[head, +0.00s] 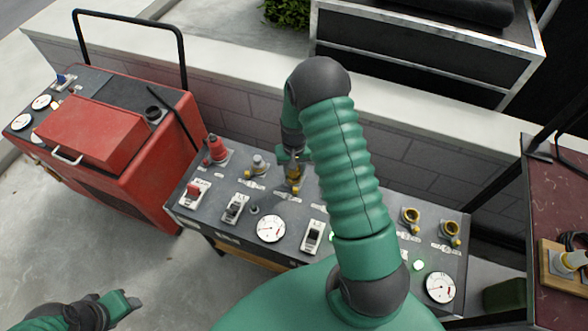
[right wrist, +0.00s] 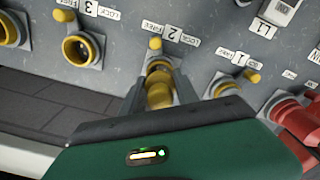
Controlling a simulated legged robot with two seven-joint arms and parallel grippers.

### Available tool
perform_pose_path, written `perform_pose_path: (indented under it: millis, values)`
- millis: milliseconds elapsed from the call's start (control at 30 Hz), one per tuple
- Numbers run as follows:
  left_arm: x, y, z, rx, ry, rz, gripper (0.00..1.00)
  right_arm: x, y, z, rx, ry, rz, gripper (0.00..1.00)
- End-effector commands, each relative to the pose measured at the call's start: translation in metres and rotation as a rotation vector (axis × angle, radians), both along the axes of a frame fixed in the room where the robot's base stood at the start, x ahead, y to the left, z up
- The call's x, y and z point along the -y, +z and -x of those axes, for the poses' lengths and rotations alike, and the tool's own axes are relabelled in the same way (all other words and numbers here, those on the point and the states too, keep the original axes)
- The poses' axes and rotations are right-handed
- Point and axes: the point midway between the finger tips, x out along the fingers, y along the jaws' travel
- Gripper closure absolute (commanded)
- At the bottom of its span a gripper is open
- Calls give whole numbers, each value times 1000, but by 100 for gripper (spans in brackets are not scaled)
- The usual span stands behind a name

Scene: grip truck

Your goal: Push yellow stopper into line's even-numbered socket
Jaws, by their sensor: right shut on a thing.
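The yellow stopper (right wrist: 160,94) is between the fingers of my right gripper (right wrist: 156,100), which is shut on it. The stopper is lined up with the socket labelled 2 (right wrist: 158,66) and its front end is at the socket mouth; how deep it sits I cannot tell. In the head view my right gripper (head: 293,160) is over the panel's back row, with the stopper mostly hidden below it.
The grey panel (head: 216,222) carries gauges, switches and a red plug (head: 216,148). A red machine (head: 100,130) stands at left. A low wall runs behind; my right arm hides the panel's middle.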

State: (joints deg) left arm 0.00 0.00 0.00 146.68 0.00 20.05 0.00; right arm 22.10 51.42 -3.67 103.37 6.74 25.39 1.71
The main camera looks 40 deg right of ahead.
Motion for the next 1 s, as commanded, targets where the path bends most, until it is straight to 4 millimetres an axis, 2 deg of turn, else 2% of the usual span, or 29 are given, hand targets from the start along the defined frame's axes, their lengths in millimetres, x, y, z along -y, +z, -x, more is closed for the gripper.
perform_pose_path:
  millis: [1000]
  values:
    - [0, -5, 0, 0, 0, 0, 51, 0, -10, 0, 0, 0, 0, 100]
